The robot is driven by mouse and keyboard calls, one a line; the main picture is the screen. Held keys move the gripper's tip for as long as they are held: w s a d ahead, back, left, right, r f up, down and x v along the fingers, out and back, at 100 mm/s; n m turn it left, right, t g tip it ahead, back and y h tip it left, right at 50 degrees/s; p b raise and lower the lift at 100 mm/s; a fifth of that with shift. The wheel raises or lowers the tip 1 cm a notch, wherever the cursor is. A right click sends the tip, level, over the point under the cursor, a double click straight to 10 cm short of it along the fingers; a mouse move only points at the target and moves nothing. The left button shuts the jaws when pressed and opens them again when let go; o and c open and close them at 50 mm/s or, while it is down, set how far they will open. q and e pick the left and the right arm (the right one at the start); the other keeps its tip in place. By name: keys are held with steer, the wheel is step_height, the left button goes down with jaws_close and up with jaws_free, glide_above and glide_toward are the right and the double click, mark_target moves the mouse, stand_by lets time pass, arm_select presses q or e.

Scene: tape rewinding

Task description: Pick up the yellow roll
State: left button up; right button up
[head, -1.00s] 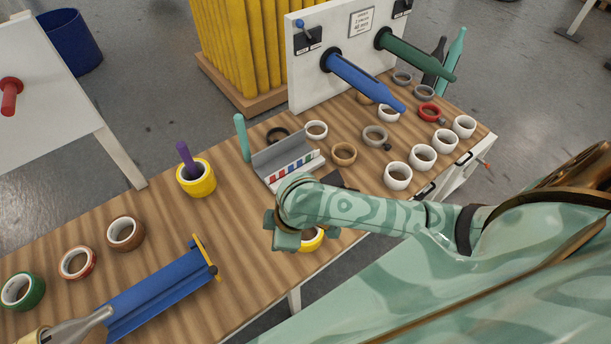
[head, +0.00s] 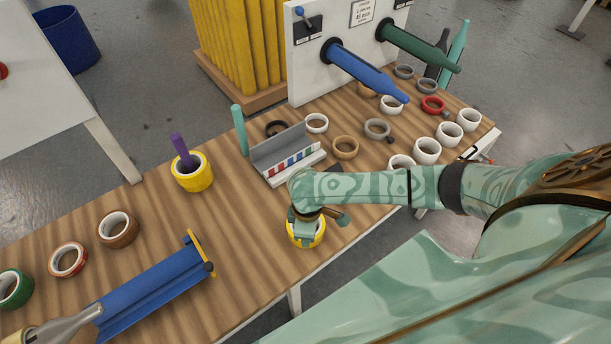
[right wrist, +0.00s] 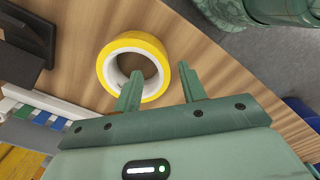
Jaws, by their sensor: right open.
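A yellow tape roll (head: 318,238) with a white core lies flat near the table's front edge. My right gripper (head: 303,232) is over it and hides part of it. In the right wrist view the roll (right wrist: 120,45) lies beyond the open fingers of the gripper (right wrist: 160,69). One finger overlaps the roll's hole and lower rim; the other is just outside its right side. I see nothing held, and cannot tell the fingers' height over the roll. A second yellow roll (head: 194,181) stands farther left, with a purple peg (head: 181,150) in it.
A grey tray with coloured labels (head: 283,155) stands just behind the right gripper. A blue trough (head: 155,292) lies to the left. Several rolls lie at left and right. Blue (head: 365,70) and green (head: 415,48) spindles jut from a white panel (head: 315,75).

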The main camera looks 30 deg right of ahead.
steer(key=f+b, duration=0.1)
steer(key=f, duration=0.1)
steer(key=a+f+b, duration=0.1)
steer(key=f, duration=0.1)
steer(key=shift+w+f, duration=0.15)
steer(key=shift+f, duration=0.4)
steer(key=shift+r, duration=0.1)
jaws_close()
steer(key=shift+r, duration=0.1)
